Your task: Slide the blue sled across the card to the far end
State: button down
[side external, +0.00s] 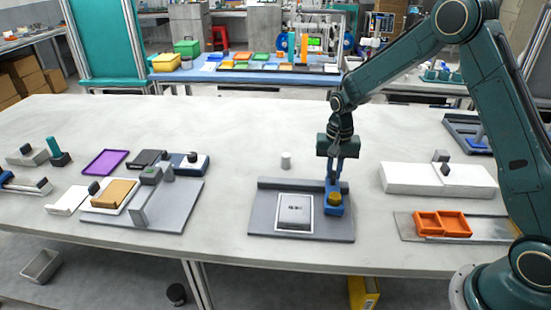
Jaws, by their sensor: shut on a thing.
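The card (294,213) is white-edged with a dark printed middle and lies flat on the plate. My gripper (335,188) points down from above and is shut on the sled's upper part. The fingertips are small here, and their exact contact with the sled is hard to make out.
A raised grey bar (285,184) runs along the plate's back edge. A small white cylinder (286,160) stands behind it. An orange tray (442,224) and a white block (438,179) lie to the right. A grey fixture (150,200) stands to the left.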

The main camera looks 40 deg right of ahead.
jog(key=shift+w+a, duration=0.1)
jog(key=w+a, duration=1.2)
jog(key=a, duration=0.1)
jog(key=shift+w+r, duration=0.1)
jog(key=shift+w, duration=0.4)
jog(key=c, duration=1.5)
grip_release()
jog(key=shift+o, duration=0.2)
notch_tip(320, 180, up, 14)
